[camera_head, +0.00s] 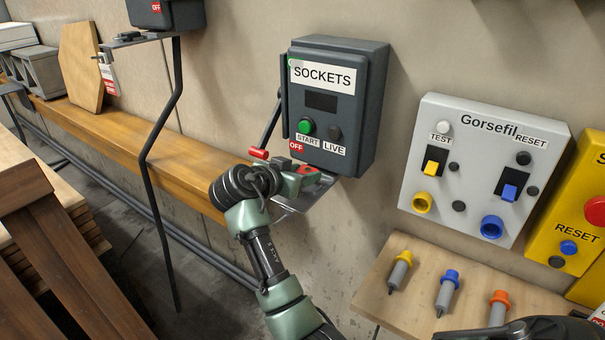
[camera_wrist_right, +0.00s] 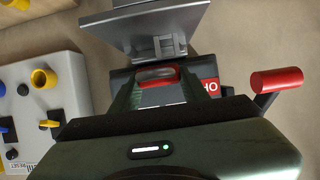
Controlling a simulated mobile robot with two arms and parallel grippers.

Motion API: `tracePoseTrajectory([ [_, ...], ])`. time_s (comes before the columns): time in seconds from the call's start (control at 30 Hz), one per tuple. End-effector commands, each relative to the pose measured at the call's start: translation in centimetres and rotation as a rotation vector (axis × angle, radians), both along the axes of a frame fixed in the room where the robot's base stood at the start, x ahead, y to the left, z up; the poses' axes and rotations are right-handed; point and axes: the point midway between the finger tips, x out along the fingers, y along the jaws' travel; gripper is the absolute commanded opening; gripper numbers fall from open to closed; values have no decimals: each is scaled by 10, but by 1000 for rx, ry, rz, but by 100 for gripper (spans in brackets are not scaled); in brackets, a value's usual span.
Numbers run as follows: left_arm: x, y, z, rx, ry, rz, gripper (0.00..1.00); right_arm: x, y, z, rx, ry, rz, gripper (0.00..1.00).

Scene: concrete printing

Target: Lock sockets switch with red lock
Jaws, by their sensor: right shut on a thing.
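The sockets switch box (camera_head: 335,105) is dark grey and hangs on the wall, with a SOCKETS label, a green START button and an OFF tag. Its lever with a red handle (camera_head: 258,153) points down at the box's left side; the handle also shows in the wrist view (camera_wrist_right: 277,79). My right gripper (camera_head: 303,178) is just below the box, shut on the red lock (camera_wrist_right: 157,74). My left gripper is not in view.
A grey metal bracket (camera_wrist_right: 148,30) lies close to the gripper under the box. A white Gorsefil panel (camera_head: 480,165) and a yellow panel (camera_head: 580,225) are to the right. A small shelf (camera_head: 400,310) holds coloured plugs. A wooden ledge (camera_head: 150,160) runs along the wall at left.

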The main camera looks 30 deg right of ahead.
Motion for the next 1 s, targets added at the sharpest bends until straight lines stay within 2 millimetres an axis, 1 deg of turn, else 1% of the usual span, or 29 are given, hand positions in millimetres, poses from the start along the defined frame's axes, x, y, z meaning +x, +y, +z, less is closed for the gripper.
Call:
tracePoseTrajectory([
  [1.0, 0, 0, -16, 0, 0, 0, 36, 0, 0, -20, -1, -2, 0, 0],
])
